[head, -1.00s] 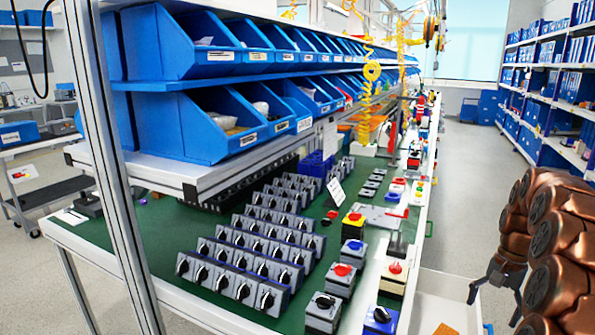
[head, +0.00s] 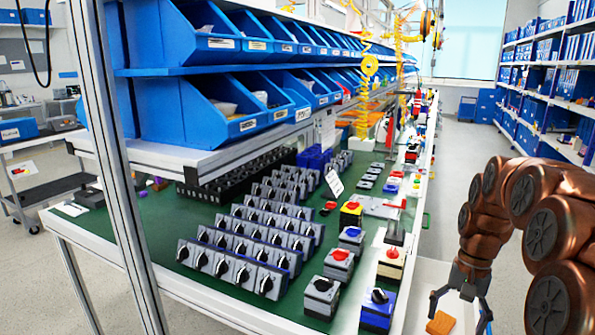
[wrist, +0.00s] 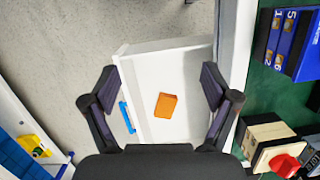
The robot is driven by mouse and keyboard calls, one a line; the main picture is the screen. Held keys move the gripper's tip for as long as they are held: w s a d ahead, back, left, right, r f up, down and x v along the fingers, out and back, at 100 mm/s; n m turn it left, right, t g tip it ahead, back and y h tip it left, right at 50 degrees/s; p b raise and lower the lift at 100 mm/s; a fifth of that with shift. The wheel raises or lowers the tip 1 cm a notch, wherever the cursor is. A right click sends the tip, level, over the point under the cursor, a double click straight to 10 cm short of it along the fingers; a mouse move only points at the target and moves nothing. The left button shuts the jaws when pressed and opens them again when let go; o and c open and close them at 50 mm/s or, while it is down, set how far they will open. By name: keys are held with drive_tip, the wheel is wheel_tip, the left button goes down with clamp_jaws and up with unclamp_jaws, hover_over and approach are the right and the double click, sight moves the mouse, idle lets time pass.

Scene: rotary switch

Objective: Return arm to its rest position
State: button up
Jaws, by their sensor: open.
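My gripper (head: 468,283) hangs at the lower right of the head view, at the end of my copper-coloured arm. It is beside the bench's right edge, above a white drawer or tray. In the wrist view my gripper (wrist: 160,95) has its two dark fingers spread wide apart with nothing between them. An orange piece (wrist: 166,105) lies in the white tray (wrist: 185,58) below, apart from the fingers. The orange piece also shows in the head view (head: 441,323).
The green-topped bench (head: 150,235) holds several rotary switches (head: 232,270) and push-button boxes (head: 338,265). Blue bins (head: 215,110) stand on shelves above it. Blue shelving (head: 550,80) lines the right side. The aisle floor (head: 455,150) between is clear.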

drive_tip(key=s+a+f+n+b, duration=0.25)
drive_tip(key=s+a, duration=0.25)
drive_tip(key=s, duration=0.4)
drive_tip(key=s+a+f+n+h+b, duration=0.15)
drive_tip(key=s+a+f, duration=0.3)
drive_tip(key=s, duration=0.45)
drive_tip(key=s+a+f+n+b, duration=0.2)
drive_tip(key=s+a, duration=0.3)
drive_tip(key=s, duration=0.4)
wheel_tip(320, 180, up, 24)
drive_tip(key=p, duration=2.3)
drive_tip(key=shift+s+r, duration=0.15)
drive_tip(key=shift+s, duration=0.1)
